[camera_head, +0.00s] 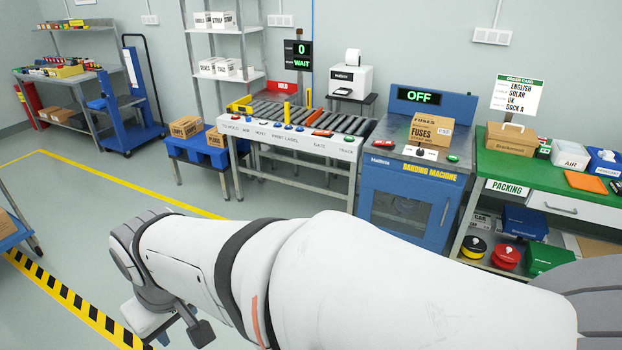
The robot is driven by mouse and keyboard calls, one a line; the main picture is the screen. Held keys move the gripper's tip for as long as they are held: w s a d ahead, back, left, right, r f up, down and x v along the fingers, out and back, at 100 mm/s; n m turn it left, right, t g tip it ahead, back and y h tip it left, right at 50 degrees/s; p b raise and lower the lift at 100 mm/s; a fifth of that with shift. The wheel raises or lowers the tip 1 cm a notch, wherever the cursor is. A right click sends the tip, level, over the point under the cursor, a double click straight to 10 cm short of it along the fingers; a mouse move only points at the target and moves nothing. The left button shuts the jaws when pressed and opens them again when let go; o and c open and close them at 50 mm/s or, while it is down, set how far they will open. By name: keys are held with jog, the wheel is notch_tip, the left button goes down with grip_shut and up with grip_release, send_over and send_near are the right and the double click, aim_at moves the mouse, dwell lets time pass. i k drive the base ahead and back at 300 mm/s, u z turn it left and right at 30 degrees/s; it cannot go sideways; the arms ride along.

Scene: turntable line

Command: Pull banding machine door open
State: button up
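The banding machine (370,178) is a blue cabinet at the right of centre, with an "OFF" display and a yellow "BANDING MACHINE" label. Its door (402,240) is on the front, has a dark window and looks shut. A light vertical handle (445,213) is at the door's right side. My white arm crosses the foreground and hides the cabinet's foot. My gripper (178,330) seems to be at the lower left, partly hidden and cut by the frame's bottom edge, well away from the door. I cannot tell whether its fingers are open.
A carton marked "FUSES" (430,133) sits on the machine top. A roller conveyor (290,143) adjoins at left, and a green packing bench (485,165) at right. A blue trolley (120,130) stands farther left.

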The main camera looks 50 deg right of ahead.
aim_at(444, 197)
jog(key=z, duration=2.95)
jog(key=i, duration=1.7)
jog(key=z, duration=0.7)
jog(key=k, duration=0.75)
jog(key=z, duration=0.15)
jog(key=i, duration=0.8)
jog(key=u, duration=0.1)
